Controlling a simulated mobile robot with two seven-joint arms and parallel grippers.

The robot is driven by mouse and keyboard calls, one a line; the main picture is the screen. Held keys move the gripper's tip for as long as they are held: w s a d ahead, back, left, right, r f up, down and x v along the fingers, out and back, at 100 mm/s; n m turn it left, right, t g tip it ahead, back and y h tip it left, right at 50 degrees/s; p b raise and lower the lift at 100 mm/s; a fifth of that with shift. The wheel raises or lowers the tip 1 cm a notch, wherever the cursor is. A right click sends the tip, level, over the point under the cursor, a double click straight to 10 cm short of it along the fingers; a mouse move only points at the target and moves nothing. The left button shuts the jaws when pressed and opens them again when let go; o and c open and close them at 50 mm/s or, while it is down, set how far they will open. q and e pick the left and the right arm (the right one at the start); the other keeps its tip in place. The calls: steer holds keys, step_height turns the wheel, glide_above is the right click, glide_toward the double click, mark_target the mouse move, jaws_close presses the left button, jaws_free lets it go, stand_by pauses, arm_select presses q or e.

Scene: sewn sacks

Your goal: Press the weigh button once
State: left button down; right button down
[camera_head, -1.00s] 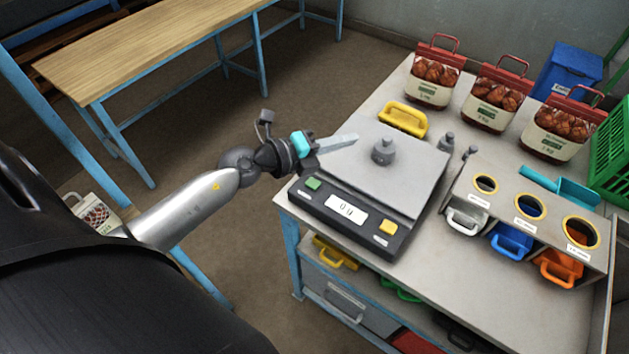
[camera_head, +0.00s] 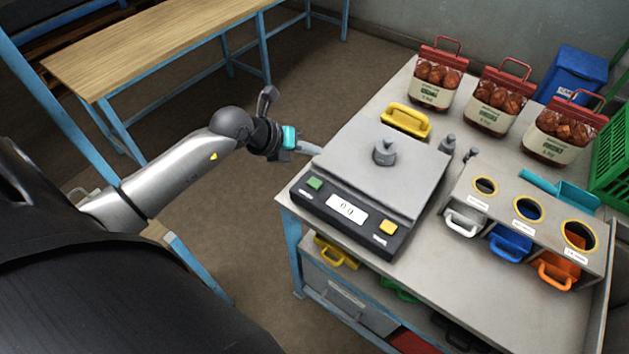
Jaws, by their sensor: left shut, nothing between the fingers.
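The bench scale has a grey weighing plate (camera_head: 350,170) and a dark front panel. The panel carries a green button (camera_head: 315,184) at its left, a display (camera_head: 347,208) reading what looks like "0 g", and a yellow button (camera_head: 388,227) at its right. The button labels are too small to read. A grey metal weight (camera_head: 385,152) stands upright on the plate. My left gripper (camera_head: 311,148) is shut and empty, at the plate's left edge, beyond the green button and apart from both buttons. My right gripper is not in view.
A yellow-handled item (camera_head: 406,120) lies behind the scale. Red-topped sacks (camera_head: 437,78) line the back.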

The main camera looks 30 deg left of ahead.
arm_select(q)
steer(key=b, duration=0.8)
glide_above(311, 185)
steer(key=shift+f, duration=4.4)
steer(key=shift+f, duration=0.1)
steer(key=shift+f, duration=0.3)
steer(key=shift+f+b, duration=0.45)
steer(key=shift+f, duration=0.05)
steer(key=shift+r, duration=0.1)
steer(key=shift+r+p, duration=0.8)
steer(key=shift+p, duration=0.3)
